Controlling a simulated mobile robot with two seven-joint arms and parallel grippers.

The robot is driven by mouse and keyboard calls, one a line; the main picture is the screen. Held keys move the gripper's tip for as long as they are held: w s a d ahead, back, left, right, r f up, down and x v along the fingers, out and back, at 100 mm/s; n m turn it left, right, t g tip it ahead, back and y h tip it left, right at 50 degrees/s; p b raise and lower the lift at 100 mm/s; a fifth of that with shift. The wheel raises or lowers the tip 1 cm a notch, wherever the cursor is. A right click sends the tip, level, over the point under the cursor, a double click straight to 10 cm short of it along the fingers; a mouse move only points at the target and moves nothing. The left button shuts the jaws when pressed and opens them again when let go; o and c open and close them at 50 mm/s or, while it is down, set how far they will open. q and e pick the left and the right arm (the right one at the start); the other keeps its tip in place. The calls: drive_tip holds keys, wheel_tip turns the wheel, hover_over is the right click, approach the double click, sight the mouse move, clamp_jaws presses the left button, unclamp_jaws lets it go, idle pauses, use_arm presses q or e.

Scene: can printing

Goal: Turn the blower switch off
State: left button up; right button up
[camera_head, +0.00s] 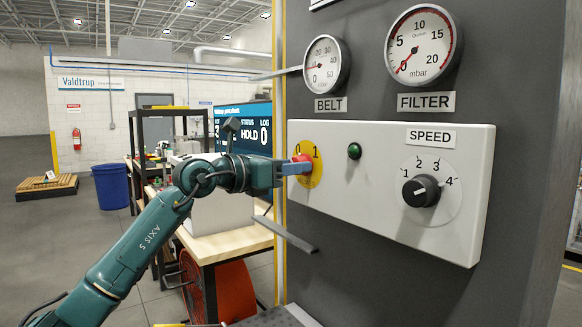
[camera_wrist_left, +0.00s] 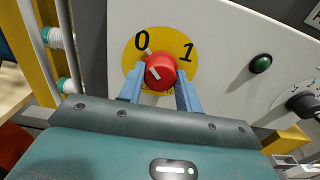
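The blower switch (camera_head: 303,160) is a red knob on a round yellow plate marked 0 and 1, at the left end of a white panel. In the left wrist view the red knob (camera_wrist_left: 160,70) shows its white mark tilted up and left, toward the 0. My left gripper (camera_head: 294,168) reaches the switch from the left. In the wrist view its two blue fingers (camera_wrist_left: 159,84) stand on either side of the knob, seemingly touching it. The fingers partly hide the lower edge of the yellow plate. My right gripper does not show.
On the white panel (camera_head: 380,215), a green lamp (camera_head: 354,151) and a black speed dial (camera_head: 422,190) sit right of the switch. Two round gauges, belt (camera_head: 326,65) and filter (camera_head: 422,45), are above. A grey bar (camera_head: 285,234) juts out below my gripper.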

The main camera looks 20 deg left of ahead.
use_arm(q)
drive_tip(key=o, duration=0.4)
drive_tip(key=shift+o, duration=0.4)
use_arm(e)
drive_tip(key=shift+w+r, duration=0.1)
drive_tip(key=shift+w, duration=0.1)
use_arm(q)
drive_tip(key=b+v, duration=0.4)
drive_tip(key=v, duration=0.9)
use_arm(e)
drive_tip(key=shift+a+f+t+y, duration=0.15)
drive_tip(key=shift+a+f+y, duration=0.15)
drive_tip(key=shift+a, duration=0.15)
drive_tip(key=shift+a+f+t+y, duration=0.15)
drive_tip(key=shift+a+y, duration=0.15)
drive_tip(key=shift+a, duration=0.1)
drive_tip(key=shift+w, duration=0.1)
use_arm(q)
drive_tip(key=shift+s, duration=0.1)
